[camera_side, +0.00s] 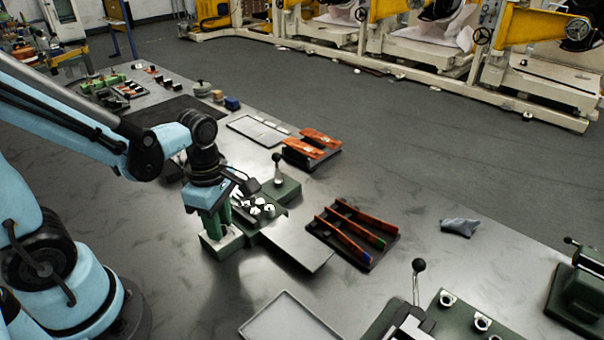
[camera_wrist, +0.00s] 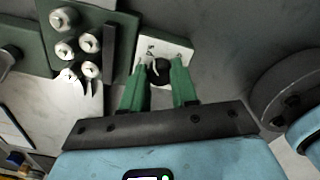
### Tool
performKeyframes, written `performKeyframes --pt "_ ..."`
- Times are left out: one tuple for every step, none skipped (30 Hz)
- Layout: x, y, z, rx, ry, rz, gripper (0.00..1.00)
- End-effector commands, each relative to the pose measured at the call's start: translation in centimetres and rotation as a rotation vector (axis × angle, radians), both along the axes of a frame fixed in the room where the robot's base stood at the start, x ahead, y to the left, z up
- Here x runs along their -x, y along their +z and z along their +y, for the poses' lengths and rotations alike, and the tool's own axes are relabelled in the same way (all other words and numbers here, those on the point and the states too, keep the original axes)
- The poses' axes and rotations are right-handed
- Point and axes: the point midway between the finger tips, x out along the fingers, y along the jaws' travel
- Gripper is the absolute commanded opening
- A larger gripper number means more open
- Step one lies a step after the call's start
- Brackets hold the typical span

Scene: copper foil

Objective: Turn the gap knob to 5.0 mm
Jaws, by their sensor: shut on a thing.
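The gap knob (camera_wrist: 160,73) is a small black knob on a white plate (camera_wrist: 185,47) with dark marks, seen in the wrist view. The plate sits on the green base of a small roller machine (camera_wrist: 122,35). My gripper (camera_wrist: 159,66) has its two green fingers on either side of the knob, shut on it. In the side view my gripper (camera_side: 213,228) points down at the near left end of the machine (camera_side: 287,190), over the white plate (camera_side: 228,240). There the fingers hide the knob. The marks are too small to read.
A ball-topped lever (camera_side: 277,168) rises behind the machine and a metal sheet (camera_side: 290,244) extends right. A grey cloth (camera_side: 459,226) lies at right. An empty tray (camera_side: 290,318) is in front.

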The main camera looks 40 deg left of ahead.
Motion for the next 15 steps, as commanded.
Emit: performKeyframes --pt "-0.02 0.03 0.04 -0.002 0.004 0.001 0.00" --pt "-0.02 0.03 0.04 -0.002 0.006 0.001 0.00" --pt "-0.02 0.03 0.04 -0.002 0.007 0.001 0.00" --pt "-0.02 0.03 0.04 -0.002 0.008 0.001 0.00" --pt "-0.02 0.03 0.04 -0.002 0.008 0.001 0.00" --pt "-0.02 0.03 0.05 -0.002 0.008 0.001 0.00" --pt "-0.02 0.03 0.05 -0.002 0.008 0.001 0.00" --pt "-0.02 0.03 0.05 -0.002 0.008 0.001 0.00" --pt "-0.02 0.03 0.05 -0.002 0.008 0.001 0.00" --pt "-0.02 0.03 0.05 -0.002 0.007 0.001 0.00" --pt "-0.02 0.03 0.05 -0.002 0.007 0.001 0.00" --pt "-0.02 0.03 0.05 -0.002 0.007 0.001 0.00" --pt "-0.02 0.03 0.05 -0.002 0.007 0.001 0.31" --pt "-0.02 0.03 0.05 -0.002 0.007 0.001 0.36" --pt "-0.02 0.03 0.05 -0.002 0.007 0.001 0.42"
